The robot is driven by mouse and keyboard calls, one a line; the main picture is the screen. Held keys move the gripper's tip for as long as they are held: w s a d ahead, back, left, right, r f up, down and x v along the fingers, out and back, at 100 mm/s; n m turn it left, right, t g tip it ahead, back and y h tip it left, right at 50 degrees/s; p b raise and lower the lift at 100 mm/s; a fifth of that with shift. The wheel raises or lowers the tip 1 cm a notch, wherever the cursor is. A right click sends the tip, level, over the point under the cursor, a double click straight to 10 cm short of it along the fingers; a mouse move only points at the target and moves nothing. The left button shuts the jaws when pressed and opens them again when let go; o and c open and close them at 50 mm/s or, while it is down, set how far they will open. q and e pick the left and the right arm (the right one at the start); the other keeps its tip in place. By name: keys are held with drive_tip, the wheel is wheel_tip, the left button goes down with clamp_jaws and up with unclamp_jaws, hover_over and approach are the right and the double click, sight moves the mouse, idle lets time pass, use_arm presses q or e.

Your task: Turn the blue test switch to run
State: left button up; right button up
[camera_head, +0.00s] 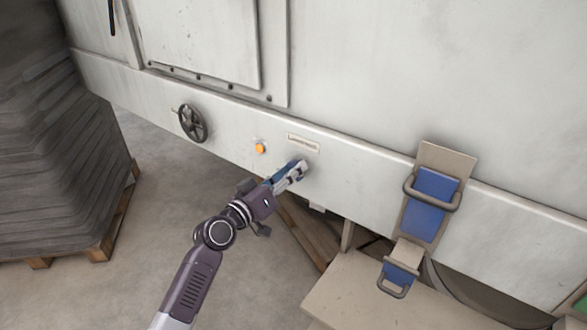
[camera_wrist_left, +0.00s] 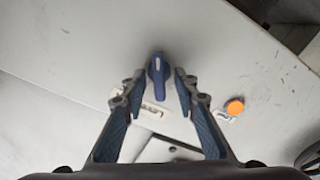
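The blue test switch (camera_wrist_left: 158,75) is a small dark-blue knob on the pale machine panel. In the left wrist view it stands between the two fingertips of my left gripper (camera_wrist_left: 158,80). The fingers are apart, with a gap showing on both sides of the knob. In the head view my left gripper (camera_head: 297,170) reaches up to the panel and hides the switch. A small label plate (camera_wrist_left: 150,108) lies partly behind the left finger. My right gripper is in neither view.
An orange button (camera_head: 260,148) and a black handwheel (camera_head: 192,123) sit left of the switch on the panel. Blue pedals or clamps (camera_head: 430,205) stand to the right. A pallet with stacked grey sheets (camera_head: 50,170) is at the left. The floor between is clear.

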use_arm(q)
drive_tip(key=shift+w+d, duration=0.2)
drive_tip(key=shift+w, duration=0.1)
drive_tip(key=shift+c, duration=0.6)
clamp_jaws()
drive_tip(key=shift+n, duration=0.3)
drive_tip(key=n, duration=0.5)
drive_tip(key=shift+f+n+p, duration=0.1)
drive_tip(key=shift+n+p, duration=0.2)
drive_tip(key=shift+p, duration=0.1)
drive_tip(key=n+p, duration=0.1)
drive_tip(key=n, duration=0.4)
drive_tip(key=shift+a+f+n, duration=0.1)
drive_tip(key=shift+f+n, duration=0.05)
drive_tip(key=shift+n, duration=0.15)
